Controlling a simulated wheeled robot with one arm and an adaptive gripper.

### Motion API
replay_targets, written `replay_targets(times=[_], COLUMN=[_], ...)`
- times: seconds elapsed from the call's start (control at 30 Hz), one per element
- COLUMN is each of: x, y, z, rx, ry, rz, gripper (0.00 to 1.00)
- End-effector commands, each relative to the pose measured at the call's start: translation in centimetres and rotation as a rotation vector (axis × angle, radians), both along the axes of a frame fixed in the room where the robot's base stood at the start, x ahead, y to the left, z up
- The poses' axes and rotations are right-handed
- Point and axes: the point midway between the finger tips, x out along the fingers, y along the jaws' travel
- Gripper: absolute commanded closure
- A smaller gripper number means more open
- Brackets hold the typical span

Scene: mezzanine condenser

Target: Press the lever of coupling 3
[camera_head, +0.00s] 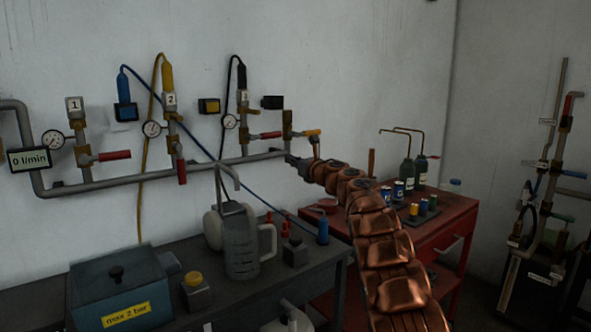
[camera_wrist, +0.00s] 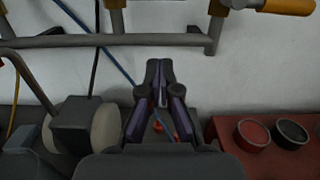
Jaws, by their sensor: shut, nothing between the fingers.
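Coupling 3 (camera_head: 244,97) is on the wall pipe in the head view, with a label reading 3 and a black plug (camera_head: 241,76) on a black hose in its top. A red handle (camera_head: 270,135) sticks out to the right below it. I cannot make out the coupling's own small lever. My gripper (camera_head: 289,158) is at the end of my copper arm, below and right of coupling 3, close to the pipe in the picture. In the wrist view my gripper (camera_wrist: 159,65) is shut and empty, with its tips just below the pipe (camera_wrist: 60,41).
Coupling 2 (camera_head: 170,98), with a yellow plug, and coupling 1 (camera_head: 74,104) are further left. A yellow handle (camera_head: 312,132) is just above my arm. Below are a dark bench (camera_head: 185,265) with a jug (camera_head: 242,243) and a red cart (camera_head: 450,230) with bottles.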

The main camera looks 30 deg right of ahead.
Motion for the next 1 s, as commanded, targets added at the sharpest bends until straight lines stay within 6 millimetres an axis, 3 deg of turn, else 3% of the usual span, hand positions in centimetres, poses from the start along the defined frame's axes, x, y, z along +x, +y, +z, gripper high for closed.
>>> replay_targets(times=[0.4,1.0], x=[-2.0,-2.0], y=[-0.3,-0.3], z=[-0.1,-0.1], rx=[-0.001,0.000], ry=[0.000,0.000], rz=[-0.002,-0.001], gripper=[1.00,1.00])
